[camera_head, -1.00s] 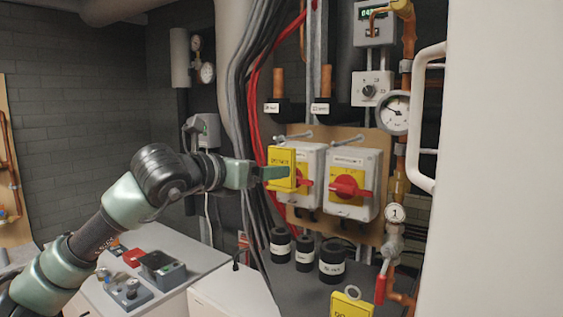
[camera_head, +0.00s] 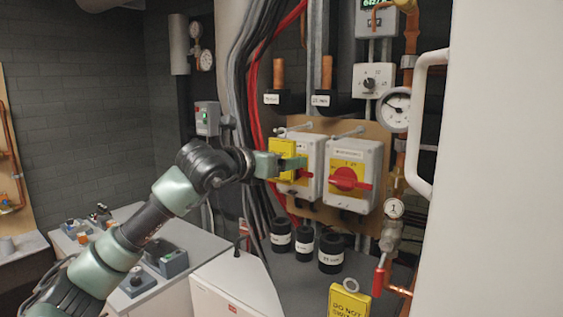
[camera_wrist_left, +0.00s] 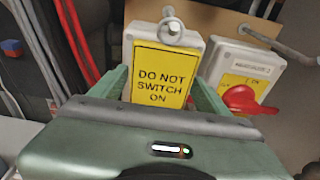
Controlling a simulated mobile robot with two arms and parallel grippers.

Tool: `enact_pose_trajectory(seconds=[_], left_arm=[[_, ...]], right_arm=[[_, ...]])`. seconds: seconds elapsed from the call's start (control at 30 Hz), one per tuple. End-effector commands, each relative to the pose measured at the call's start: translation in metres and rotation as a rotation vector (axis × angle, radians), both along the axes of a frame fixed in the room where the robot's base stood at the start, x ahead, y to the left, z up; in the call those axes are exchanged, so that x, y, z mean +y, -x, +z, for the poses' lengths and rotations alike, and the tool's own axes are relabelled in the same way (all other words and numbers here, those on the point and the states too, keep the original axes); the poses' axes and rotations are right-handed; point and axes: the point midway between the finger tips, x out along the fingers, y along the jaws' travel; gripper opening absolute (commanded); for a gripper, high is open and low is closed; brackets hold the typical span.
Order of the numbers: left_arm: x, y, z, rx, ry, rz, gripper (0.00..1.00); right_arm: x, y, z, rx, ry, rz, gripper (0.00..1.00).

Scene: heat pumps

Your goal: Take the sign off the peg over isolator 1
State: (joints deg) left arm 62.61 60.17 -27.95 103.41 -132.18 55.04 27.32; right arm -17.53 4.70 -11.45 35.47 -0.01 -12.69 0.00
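The yellow sign (camera_head: 282,147), which reads "DO NOT SWITCH ON" in the left wrist view (camera_wrist_left: 162,75), hangs upright in front of the left isolator (camera_head: 312,156). Its ring (camera_wrist_left: 172,27) is at the end of the peg (camera_wrist_left: 169,12) above. My left gripper (camera_head: 293,164) is at the sign. In the left wrist view its two fingers stand wide apart, one along each side edge of the sign; any gap is too small to make out. The sign hides most of the left isolator's face. My right gripper is not in view.
The right isolator (camera_head: 352,178) with a red handle stands close beside, under another peg (camera_head: 347,132). A second yellow sign (camera_head: 348,301) is low at the front. Black cables (camera_head: 243,90) run close on the left. A white panel with a handle (camera_head: 424,125) fills the right.

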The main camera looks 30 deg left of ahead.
Motion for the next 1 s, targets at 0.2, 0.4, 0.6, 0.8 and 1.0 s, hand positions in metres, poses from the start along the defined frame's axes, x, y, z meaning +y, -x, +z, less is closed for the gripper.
enact_pose_trajectory(seconds=[0.2, 0.4, 0.6, 0.8, 1.0], left_arm=[[0.0, 0.0, 0.0, 0.0, 0.0, 0.0, 0.41], [0.0, 0.0, 0.0, 0.0, 0.0, 0.0, 0.41], [0.0, 0.0, 0.001, -0.001, 0.0, 0.0, 0.41], [0.0, 0.0, 0.008, -0.003, 0.0, 0.0, 0.41], [0.0, 0.001, 0.012, -0.006, 0.0, 0.0, 0.41]], right_arm=[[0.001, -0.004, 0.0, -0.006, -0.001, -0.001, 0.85], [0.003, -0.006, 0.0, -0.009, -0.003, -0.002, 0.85], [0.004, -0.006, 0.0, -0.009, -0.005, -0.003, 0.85], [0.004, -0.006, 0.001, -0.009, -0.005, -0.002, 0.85], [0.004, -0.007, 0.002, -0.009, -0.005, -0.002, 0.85]])
